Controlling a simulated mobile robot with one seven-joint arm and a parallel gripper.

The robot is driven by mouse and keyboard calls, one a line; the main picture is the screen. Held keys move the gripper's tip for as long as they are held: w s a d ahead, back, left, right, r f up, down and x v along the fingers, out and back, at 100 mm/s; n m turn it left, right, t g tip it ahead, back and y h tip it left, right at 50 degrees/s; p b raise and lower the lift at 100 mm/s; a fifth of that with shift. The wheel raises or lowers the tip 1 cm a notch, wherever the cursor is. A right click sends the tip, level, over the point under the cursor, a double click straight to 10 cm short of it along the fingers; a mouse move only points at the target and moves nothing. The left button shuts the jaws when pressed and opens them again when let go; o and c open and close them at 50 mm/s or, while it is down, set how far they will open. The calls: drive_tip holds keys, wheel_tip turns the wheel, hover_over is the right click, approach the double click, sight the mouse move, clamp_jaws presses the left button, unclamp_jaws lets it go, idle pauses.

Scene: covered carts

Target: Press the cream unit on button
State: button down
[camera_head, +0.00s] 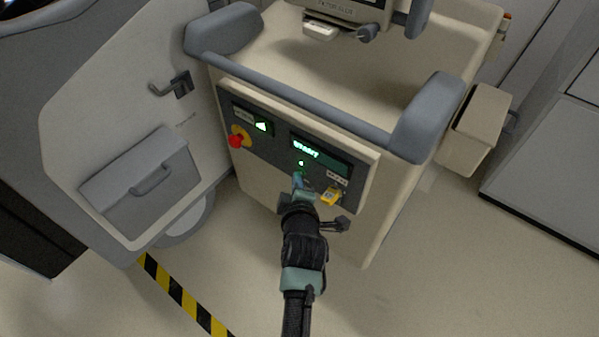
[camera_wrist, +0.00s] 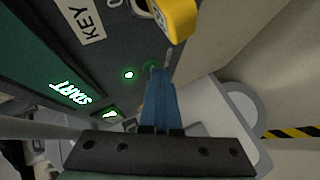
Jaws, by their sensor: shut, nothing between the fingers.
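The cream unit (camera_head: 315,235) is a cart with a dark control panel (camera_head: 272,150) on its front. The panel carries a lit green START label (camera_head: 305,149) and a small green light (camera_head: 301,163) below it. In the wrist view the START label (camera_wrist: 73,93) and a bright green dot (camera_wrist: 129,75) show. A faint green-ringed spot (camera_wrist: 151,66), perhaps the button, is mostly hidden behind the fingertips. My gripper (camera_head: 297,178) is shut and empty, its blue fingertips (camera_wrist: 158,73) at the panel just below the green light. I cannot tell whether they touch it.
A yellow key switch (camera_head: 331,196) sticks out right of my gripper, close to the fingers. A red stop button (camera_head: 236,141) on yellow is at the panel's left. A grey handrail (camera_head: 310,95) runs above. A grey-white cart (camera_head: 120,130) stands close on the left.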

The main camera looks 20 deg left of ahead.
drive_tip(key=shift+s+a+p, duration=0.3)
drive_tip(key=shift+s+p, duration=0.2)
drive_tip(key=shift+s, duration=0.3)
drive_tip(key=s+p, duration=0.1)
drive_tip(key=s+a+p, duration=0.1)
drive_tip(key=s, duration=0.1)
drive_tip(key=s+p, duration=0.1)
drive_tip(key=shift+s+a, duration=0.35)
drive_tip(key=shift+s, duration=0.05)
idle(0.7)
